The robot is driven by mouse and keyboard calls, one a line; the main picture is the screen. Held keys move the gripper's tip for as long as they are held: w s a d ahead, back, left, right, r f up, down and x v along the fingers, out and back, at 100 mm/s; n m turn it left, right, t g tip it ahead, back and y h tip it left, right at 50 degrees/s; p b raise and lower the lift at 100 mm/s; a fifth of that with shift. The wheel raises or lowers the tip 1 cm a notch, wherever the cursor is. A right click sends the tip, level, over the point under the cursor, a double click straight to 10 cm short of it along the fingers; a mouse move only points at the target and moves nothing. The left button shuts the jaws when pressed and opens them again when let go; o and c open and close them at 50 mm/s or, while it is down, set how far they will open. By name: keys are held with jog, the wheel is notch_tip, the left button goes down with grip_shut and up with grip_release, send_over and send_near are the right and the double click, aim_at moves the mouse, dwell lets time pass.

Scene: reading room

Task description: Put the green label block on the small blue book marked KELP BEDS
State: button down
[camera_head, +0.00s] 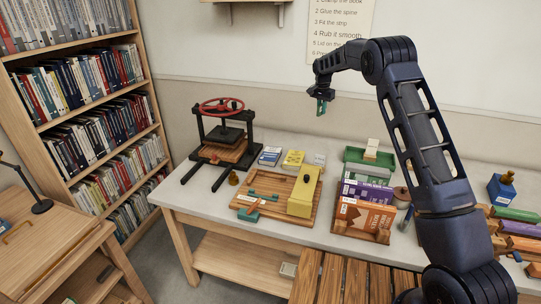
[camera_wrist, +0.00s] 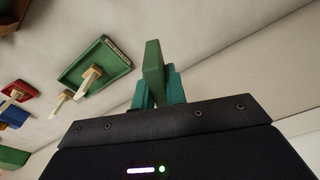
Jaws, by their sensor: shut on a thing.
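My gripper (camera_head: 321,104) is raised high above the back of the table, in front of the wall. In the wrist view its teal fingers (camera_wrist: 158,88) are shut on the green label block (camera_wrist: 153,62), which stands up between them. In the head view the block is too small to tell from the fingers. A small blue book (camera_head: 270,156) lies flat on the table right of the press; its title is too small to read. My gripper is up and to the right of it in the picture, well apart from it.
A yellow book (camera_head: 293,159) and a pale book (camera_head: 319,159) lie beside the blue one. The black press with a red wheel (camera_head: 221,106) stands left. A wooden board (camera_head: 262,186) with a yellow block (camera_head: 303,194) lies in front. A green tray (camera_head: 356,155) is right.

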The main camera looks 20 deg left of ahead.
jog(key=s+a+n, duration=0.2)
jog(key=s+a, duration=0.4)
jog(key=a, duration=0.5)
jog(key=s+a+n, duration=0.2)
jog(key=s+a, duration=0.5)
jog(key=a, duration=0.4)
send_near(271, 153)
jog(key=shift+y, duration=0.3)
jog(key=f, duration=0.6)
jog(key=shift+w+d, duration=0.2)
jog(key=shift+w, duration=0.1)
jog(key=shift+f, duration=0.2)
jog(key=c, duration=1.4)
grip_release()
jog(key=shift+c, duration=0.2)
notch_tip(271, 153, up, 12)
jog(key=s, duration=0.1)
jog(key=shift+s, duration=0.25)
